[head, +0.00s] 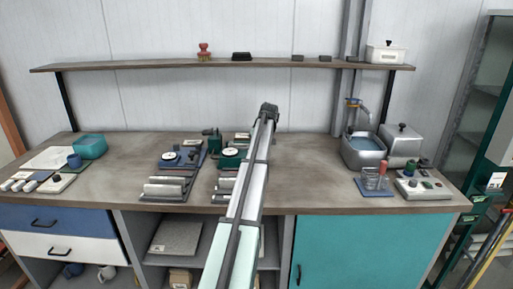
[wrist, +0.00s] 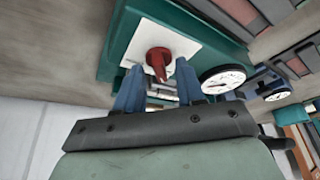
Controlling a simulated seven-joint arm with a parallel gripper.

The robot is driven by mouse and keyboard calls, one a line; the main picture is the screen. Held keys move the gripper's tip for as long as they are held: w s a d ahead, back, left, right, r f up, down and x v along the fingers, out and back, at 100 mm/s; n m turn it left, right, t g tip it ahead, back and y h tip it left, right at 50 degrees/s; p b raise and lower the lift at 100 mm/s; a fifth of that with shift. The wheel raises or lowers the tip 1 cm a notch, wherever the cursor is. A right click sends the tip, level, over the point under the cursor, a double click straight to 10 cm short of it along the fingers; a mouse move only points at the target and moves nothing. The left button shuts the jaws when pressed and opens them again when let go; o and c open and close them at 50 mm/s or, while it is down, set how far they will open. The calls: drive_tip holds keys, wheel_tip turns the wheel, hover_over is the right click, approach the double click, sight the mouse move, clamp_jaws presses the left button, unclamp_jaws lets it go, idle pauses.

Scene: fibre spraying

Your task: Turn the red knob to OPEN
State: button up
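The red knob (wrist: 158,60) sits on a white plate (wrist: 182,42) on a green device (wrist: 118,25) in the wrist view. My gripper (wrist: 158,72) has its two blue fingers apart, one on each side of the knob's lower end. I cannot tell whether the fingers touch it. No OPEN marking is readable. In the head view my arm reaches over the bench to the green device (head: 230,160), and the arm's end (head: 269,108) hides the knob.
A dial gauge (wrist: 222,78) is close to the right finger. A blue device (head: 170,160) stands left of the green one. A sink (head: 364,152) is at the right of the bench (head: 310,175). A shelf (head: 150,64) runs above. The bench between device and sink is clear.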

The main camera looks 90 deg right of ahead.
drive_tip(key=shift+c, duration=0.2)
clamp_jaws()
drive_tip(key=shift+m, duration=0.3)
drive_tip(key=m, duration=0.1)
drive_tip(key=m+g, duration=0.1)
drive_tip(key=shift+w+a+m+h, duration=0.2)
drive_tip(key=shift+m+h, duration=0.1)
drive_tip(key=shift+m, duration=0.1)
drive_tip(key=m+g, duration=0.2)
drive_tip(key=m, duration=0.2)
drive_tip(key=shift+w+d+m, duration=0.1)
drive_tip(key=shift+m, duration=0.2)
drive_tip(key=m+g, duration=0.1)
drive_tip(key=m, duration=0.2)
drive_tip(key=shift+w+m, duration=0.1)
drive_tip(key=shift+m, duration=0.2)
drive_tip(key=shift+w+d+m+g+y, duration=0.15)
drive_tip(key=shift+m+g, duration=0.3)
drive_tip(key=shift+m, duration=0.65)
drive_tip(key=shift+s+a+m+g+y, duration=0.1)
drive_tip(key=shift+m+g+y, duration=0.25)
drive_tip(key=shift+m, duration=0.75)
